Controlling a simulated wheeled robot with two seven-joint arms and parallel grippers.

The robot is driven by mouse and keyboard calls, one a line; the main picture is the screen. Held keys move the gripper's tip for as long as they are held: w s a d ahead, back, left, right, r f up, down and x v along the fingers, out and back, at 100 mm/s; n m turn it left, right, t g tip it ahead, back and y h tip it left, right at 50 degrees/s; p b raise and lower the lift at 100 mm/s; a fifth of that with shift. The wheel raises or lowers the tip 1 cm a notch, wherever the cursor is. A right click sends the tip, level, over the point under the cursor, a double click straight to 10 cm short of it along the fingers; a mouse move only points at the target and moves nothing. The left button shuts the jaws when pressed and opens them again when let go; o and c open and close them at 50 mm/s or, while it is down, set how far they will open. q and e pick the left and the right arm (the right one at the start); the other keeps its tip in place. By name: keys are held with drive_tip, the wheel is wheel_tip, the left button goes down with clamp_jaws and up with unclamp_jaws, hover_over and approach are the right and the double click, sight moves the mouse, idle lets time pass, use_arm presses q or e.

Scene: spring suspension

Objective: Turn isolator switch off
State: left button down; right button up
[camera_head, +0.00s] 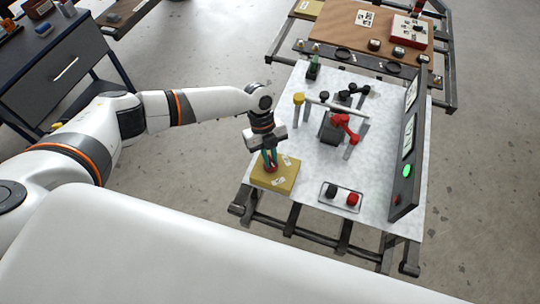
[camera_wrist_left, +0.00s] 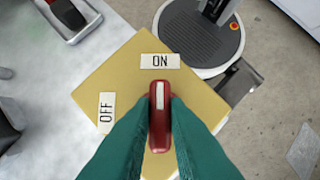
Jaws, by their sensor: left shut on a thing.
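The isolator switch is a yellow box (camera_head: 283,178) at the near left corner of the white table. It carries a red handle (camera_wrist_left: 160,117) with a white stripe. In the left wrist view the stripe points to the ON label (camera_wrist_left: 160,61); the OFF label (camera_wrist_left: 106,112) is to the left. My left gripper (camera_head: 270,163) reaches down over the box. Its teal fingers are shut on the red handle, one on each side. The handle is mostly hidden by the fingers in the head view. My right gripper is not in view.
A red valve handle (camera_head: 346,127) on pipework stands mid-table. A tray with a black and a red knob (camera_head: 352,199) lies at the near edge. An upright panel with a green light (camera_head: 407,170) lines the right side. A dark cabinet (camera_head: 62,75) stands far left.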

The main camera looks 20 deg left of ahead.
use_arm(q)
drive_tip(key=shift+n, duration=0.4)
drive_tip(key=n+p, duration=0.1)
drive_tip(key=n+t+h+p, duration=0.1)
drive_tip(key=n, duration=0.1)
drive_tip(key=shift+s+r+n, duration=0.15)
drive_tip(key=shift+n, duration=0.15)
drive_tip(key=n+t+p, duration=0.1)
drive_tip(key=n, duration=0.1)
drive_tip(key=n+t+p, duration=0.1)
drive_tip(key=n+p, duration=0.1)
drive_tip(key=shift+s+r+n+h, duration=0.1)
drive_tip(key=shift+n+h, duration=0.2)
drive_tip(key=n+t+p, duration=0.2)
drive_tip(key=n+p, duration=0.2)
drive_tip(key=n, duration=0.1)
drive_tip(key=shift+s+p, duration=0.1)
drive_tip(key=shift+p, duration=0.25)
drive_tip(key=shift+n+t+y+p, duration=0.65)
drive_tip(key=shift+n+p, duration=0.8)
drive_tip(key=shift+n, duration=0.55)
drive_tip(key=c, duration=1.4)
unclamp_jaws()
drive_tip(key=shift+f, duration=0.2)
